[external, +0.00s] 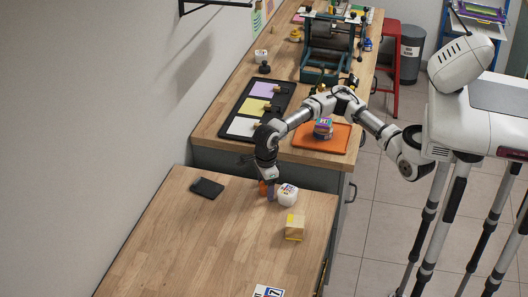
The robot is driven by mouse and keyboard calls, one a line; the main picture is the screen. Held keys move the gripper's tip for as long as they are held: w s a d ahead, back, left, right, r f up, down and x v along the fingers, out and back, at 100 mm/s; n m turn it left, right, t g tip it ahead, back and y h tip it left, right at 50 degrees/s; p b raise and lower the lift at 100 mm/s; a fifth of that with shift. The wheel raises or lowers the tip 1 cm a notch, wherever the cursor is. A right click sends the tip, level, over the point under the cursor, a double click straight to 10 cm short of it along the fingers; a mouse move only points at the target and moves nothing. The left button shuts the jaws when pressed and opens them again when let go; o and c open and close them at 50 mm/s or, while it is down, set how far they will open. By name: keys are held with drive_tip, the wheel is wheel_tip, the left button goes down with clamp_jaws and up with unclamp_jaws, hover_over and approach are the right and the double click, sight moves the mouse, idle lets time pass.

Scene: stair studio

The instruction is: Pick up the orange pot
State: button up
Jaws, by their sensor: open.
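A small orange object (262,188), which looks like the orange pot, stands on the near wooden table (190,235), close to its far edge. My gripper (268,182) points down right at it and hides part of it. The jaws are open, but the fingertips are too small to tell whether they are around the pot or just beside it. A white rounded object (288,195) stands close to the right of my gripper.
A yellow box (294,228) stands nearer on the table, and a dark flat item (207,187) lies to the left. A higher counter behind holds an orange tray (322,138) and a black tray of coloured cards (260,88). The table's front left is clear.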

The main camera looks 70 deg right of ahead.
drive_tip(key=c, duration=1.1)
drive_tip(key=shift+c, duration=0.3)
drive_tip(key=shift+r, duration=0.2)
